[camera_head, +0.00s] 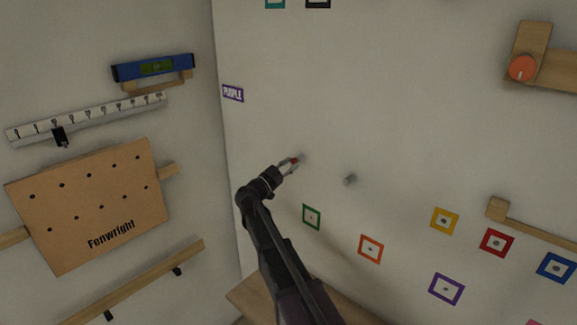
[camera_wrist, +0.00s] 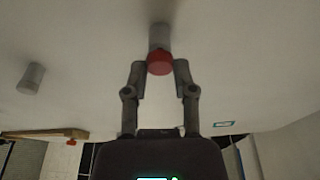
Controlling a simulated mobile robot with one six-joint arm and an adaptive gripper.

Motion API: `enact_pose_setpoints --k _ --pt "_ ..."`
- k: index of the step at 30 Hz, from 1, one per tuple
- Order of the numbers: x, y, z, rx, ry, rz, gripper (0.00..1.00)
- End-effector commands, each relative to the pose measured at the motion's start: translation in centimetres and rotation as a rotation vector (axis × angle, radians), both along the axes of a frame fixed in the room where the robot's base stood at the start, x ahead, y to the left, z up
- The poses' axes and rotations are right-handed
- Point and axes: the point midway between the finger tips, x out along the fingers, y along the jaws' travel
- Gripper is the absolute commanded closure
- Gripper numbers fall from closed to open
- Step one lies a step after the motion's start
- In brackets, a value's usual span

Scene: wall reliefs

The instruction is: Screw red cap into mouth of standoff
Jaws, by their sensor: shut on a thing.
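The red cap (camera_wrist: 160,65) is between the fingertips of my gripper (camera_wrist: 160,76) in the wrist view. A grey cylindrical standoff (camera_wrist: 159,37) juts from the wall directly beyond the cap, in line with it. The cap appears to meet the standoff's end, but I cannot tell whether it is seated or how far it is in. In the head view, my gripper (camera_head: 288,165) is at the wall with a bit of the red cap (camera_head: 294,161) showing, and the standoff (camera_head: 302,157) is just beyond it, partly hidden.
A second grey standoff (camera_head: 350,179) juts from the wall to the right; a bare one (camera_wrist: 31,78) shows at left in the wrist view. Coloured square frames, such as the green one (camera_head: 311,217), lie lower on the wall. A wooden board (camera_head: 90,200) hangs on the left wall.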

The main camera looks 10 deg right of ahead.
Motion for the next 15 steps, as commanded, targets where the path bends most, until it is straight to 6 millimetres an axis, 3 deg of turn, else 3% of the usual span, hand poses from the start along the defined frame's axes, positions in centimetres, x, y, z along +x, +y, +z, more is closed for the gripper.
enact_pose_setpoints --k 15 --pt "0.02 -0.02 0.05 0.033 -0.047 -0.001 1.00"
